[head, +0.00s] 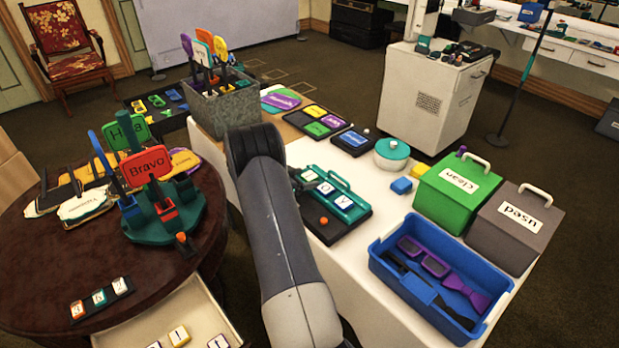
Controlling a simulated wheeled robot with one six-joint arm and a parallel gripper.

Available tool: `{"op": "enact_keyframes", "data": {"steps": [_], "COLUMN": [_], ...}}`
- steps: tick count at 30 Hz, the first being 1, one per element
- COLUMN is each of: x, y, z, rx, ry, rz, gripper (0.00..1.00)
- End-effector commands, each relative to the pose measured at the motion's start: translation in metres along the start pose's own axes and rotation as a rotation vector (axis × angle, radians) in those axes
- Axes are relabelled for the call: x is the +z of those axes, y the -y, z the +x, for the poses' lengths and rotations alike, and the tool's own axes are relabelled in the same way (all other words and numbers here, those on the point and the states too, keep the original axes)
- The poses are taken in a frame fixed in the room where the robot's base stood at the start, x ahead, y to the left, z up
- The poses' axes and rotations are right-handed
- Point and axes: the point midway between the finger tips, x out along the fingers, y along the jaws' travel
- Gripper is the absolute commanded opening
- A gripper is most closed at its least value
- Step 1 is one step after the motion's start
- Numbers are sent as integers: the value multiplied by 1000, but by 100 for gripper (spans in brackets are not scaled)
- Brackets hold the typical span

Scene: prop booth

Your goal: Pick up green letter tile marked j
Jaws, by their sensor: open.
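I cannot make out a green tile marked j for certain. A teal tray (351,211) on the white table holds several white-faced letter tiles (325,187), partly hidden by my arm. An open drawer (205,304) at the bottom holds several tiles, among them a yellow-edged one (180,335); one at the picture's lower edge is cut off. A dark rack (101,302) on the round table holds white-faced tiles with orange and teal edges. My arm crosses the middle of the picture.
The round dark table (45,260) at left bears a green sign stand (168,226). A blue bin (385,268) with purple and dark tools, a green box (457,190) and a grey box (512,225) stand on the white table's right side.

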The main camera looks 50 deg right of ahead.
Motion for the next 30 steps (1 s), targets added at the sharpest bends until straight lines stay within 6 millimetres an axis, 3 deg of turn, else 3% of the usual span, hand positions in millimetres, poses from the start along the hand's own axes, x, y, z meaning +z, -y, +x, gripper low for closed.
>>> {"op": "enact_keyframes", "data": {"steps": [18,26,30], "x": [0,-2,-15], "y": [0,0,0], "z": [0,-1,-6], "rx": [0,0,-1], "ry": [0,0,-1], "rz": [0,1,3], "gripper": [22,21,21]}}
